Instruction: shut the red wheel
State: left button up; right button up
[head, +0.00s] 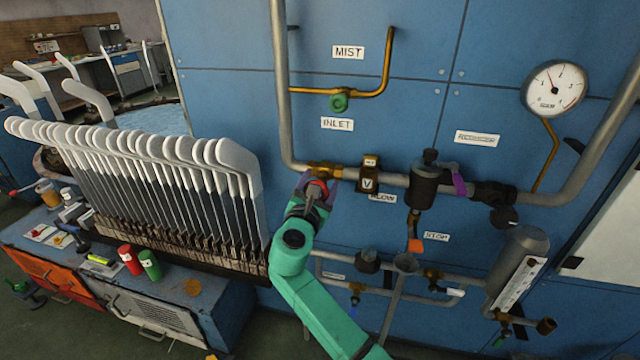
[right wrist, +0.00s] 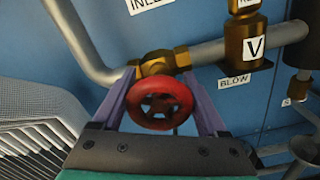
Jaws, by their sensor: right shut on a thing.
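The red wheel (right wrist: 160,104) is a round handwheel with a star-shaped cut-out, on a brass valve (right wrist: 158,65) in the grey pipe. In the right wrist view it sits between the two purple fingers of my right gripper (right wrist: 161,100), which is shut on it. In the head view my right gripper (head: 316,187) covers most of the wheel, below the INLET label (head: 337,124). The valve's inner state cannot be seen. My left gripper is not in view.
A row of white sock boards (head: 150,150) stands left of my right arm. Right of the wheel are a brass V-marked block (head: 368,180) and a dark fitting (head: 424,188) on the pipe. A green wheel (head: 339,102) and a gauge (head: 554,88) are higher up.

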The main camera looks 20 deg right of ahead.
jog(key=o, duration=1.3)
jog(key=b+v, duration=0.1)
jog(key=v, duration=1.3)
jog(key=shift+s+a+b, duration=0.15)
jog(key=shift+s+b, duration=0.15)
